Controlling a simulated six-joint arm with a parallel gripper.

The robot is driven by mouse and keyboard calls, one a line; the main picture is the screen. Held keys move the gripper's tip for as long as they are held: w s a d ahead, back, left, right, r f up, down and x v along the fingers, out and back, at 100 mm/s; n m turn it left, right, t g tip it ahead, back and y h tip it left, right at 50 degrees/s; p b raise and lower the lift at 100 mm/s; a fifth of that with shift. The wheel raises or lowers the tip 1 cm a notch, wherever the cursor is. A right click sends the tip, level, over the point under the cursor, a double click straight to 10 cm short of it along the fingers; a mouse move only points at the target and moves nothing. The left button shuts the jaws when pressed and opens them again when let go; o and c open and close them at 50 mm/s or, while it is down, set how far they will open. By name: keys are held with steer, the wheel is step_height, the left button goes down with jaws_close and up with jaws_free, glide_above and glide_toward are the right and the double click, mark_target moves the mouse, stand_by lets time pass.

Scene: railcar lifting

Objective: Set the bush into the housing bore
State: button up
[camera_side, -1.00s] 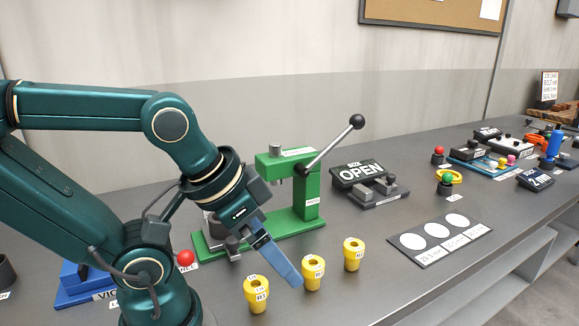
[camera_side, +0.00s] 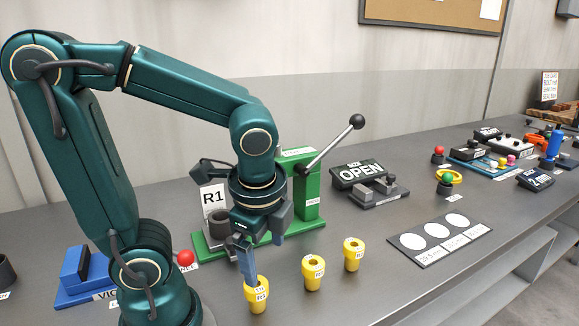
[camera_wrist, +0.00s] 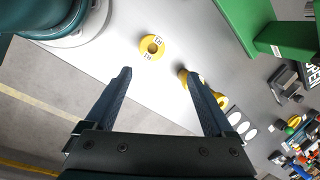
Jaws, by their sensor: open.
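Three yellow flanged bushes with small white labels stand upright on the bench: the near-left bush (camera_side: 258,298), the middle bush (camera_side: 313,274) and the far-right bush (camera_side: 353,255). My gripper (camera_side: 249,278) points down at the near-left bush, its fingers overlapping that bush's rim in the side view. In the wrist view my gripper (camera_wrist: 156,74) is open and empty, with one bush (camera_wrist: 152,47) beyond the fingertips, between their lines. The right finger partly covers the other two bushes.
The green press (camera_side: 307,195) with a black-knobbed lever (camera_side: 357,122) stands behind. A plate with white circles (camera_side: 437,238) lies to the right, an OPEN sign (camera_side: 360,173) behind it. A blue block (camera_side: 75,272) and red ball (camera_side: 186,258) are left. Bench between is clear.

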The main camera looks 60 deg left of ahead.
mark_target(263, 289)
steer(key=f+m+g, duration=0.1)
steer(key=a+f+m+g+y, duration=0.1)
steer(key=f+m, duration=0.1)
steer(key=shift+f+y, duration=0.15)
steer(key=shift+y, duration=0.15)
steer(key=shift+s+d+f+m+g, duration=0.15)
steer(key=shift+f+m+g, duration=0.15)
steer(key=shift+f+g, duration=0.15)
steer(key=shift+x, duration=2.55)
jaws_close()
